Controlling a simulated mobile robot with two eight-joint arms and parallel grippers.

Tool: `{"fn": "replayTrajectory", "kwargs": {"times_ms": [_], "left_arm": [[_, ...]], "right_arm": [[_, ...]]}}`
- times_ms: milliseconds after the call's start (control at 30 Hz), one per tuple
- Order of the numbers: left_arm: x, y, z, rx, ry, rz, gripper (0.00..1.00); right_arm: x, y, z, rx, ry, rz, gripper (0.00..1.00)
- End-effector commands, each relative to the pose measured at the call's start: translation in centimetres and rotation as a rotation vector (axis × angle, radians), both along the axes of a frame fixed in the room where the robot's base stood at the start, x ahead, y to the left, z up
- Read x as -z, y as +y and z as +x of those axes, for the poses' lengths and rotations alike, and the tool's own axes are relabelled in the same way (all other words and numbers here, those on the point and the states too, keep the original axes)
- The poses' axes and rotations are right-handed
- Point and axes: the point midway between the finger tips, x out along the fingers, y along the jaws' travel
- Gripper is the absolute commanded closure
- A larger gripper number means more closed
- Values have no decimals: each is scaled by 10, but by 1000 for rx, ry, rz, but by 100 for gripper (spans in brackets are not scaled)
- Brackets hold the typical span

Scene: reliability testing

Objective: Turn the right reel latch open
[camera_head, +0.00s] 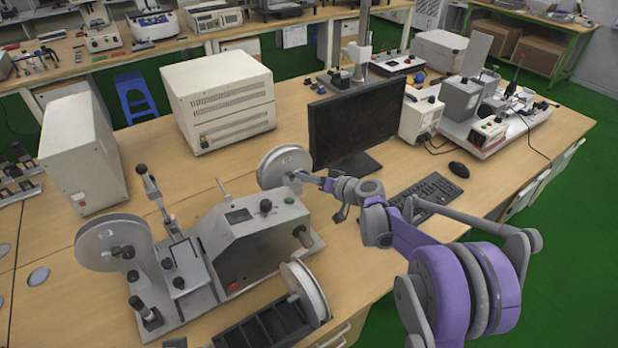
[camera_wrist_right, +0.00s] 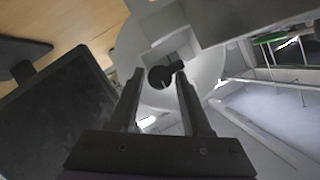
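The right reel (camera_head: 283,166) is a pale disc on the right side of the grey reel machine (camera_head: 255,235). It also fills the upper middle of the right wrist view (camera_wrist_right: 205,75). Its dark latch (camera_wrist_right: 161,76) sits at the hub, with a short arm pointing right. My right gripper (camera_head: 303,177) is at the reel's right side, facing the hub. In the right wrist view its two fingers (camera_wrist_right: 159,80) are apart, with the latch showing between their tips. I cannot tell whether they touch it. My left gripper is in neither view.
The black monitor (camera_head: 357,120) stands just behind my right gripper, with the keyboard (camera_head: 425,195) and mouse (camera_head: 459,169) to the right. The left reel (camera_head: 113,243) is at the machine's other end. A black tray (camera_head: 262,330) with another reel (camera_head: 304,290) lies in front.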

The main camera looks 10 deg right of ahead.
Motion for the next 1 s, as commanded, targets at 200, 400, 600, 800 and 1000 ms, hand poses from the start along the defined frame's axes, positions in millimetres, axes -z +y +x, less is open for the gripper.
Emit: {"fn": "replayTrajectory", "kwargs": {"times_ms": [200, 400, 600, 800, 1000], "left_arm": [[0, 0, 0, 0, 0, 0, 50], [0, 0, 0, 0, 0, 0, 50], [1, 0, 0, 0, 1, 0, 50], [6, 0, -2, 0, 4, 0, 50], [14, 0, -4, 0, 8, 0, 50]], "right_arm": [[0, 0, 0, 0, 0, 0, 93], [0, 0, 0, 0, 0, 0, 100], [1, -1, 0, 0, 9, 21, 100], [2, -2, 0, 1, 43, 104, 100], [3, -3, 1, 1, 103, 251, 100]]}}
